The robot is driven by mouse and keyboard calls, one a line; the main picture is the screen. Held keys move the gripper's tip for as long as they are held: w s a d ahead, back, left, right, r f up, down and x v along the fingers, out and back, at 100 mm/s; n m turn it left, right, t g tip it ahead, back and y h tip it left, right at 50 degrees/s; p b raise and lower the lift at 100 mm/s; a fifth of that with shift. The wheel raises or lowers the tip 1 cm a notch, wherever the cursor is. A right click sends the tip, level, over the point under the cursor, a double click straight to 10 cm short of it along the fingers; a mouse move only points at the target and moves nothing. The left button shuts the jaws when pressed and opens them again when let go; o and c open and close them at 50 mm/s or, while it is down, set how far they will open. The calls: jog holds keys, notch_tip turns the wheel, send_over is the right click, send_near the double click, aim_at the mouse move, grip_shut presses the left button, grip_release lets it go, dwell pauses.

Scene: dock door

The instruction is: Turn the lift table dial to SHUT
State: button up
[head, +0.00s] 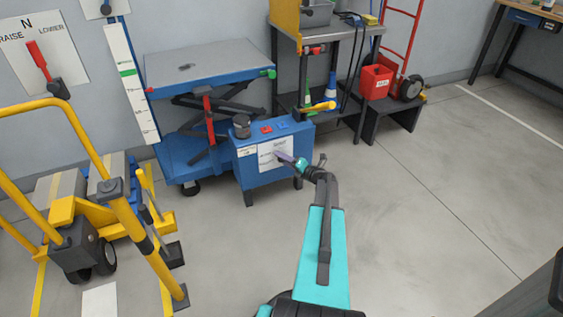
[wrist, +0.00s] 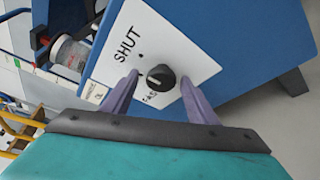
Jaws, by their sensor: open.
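The lift table dial is a round black knob (wrist: 160,77) on a white plate (wrist: 178,50) on the front of a blue box (head: 262,172). The plate reads SHUT on one side, with a second label partly hidden below the knob. A light mark on the knob points away from the word SHUT, toward the lower left in the wrist view. My gripper (wrist: 158,92) is open, with one purple finger on each side of the knob. I cannot tell whether the fingers touch it. In the head view my gripper (head: 288,160) is in front of the plate and hides the knob.
The blue lift table (head: 208,60) stands behind the box. A dark jar (head: 241,126) and red parts (head: 267,129) are on the box top. A red bin (head: 376,81) is behind on the right. The right floor is clear.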

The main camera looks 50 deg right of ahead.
jog(key=s+r+p, duration=0.2)
jog(key=s, duration=1.1)
jog(key=shift+s+a+r, duration=0.2)
jog(key=shift+a+r, duration=0.05)
jog(key=shift+a, duration=0.05)
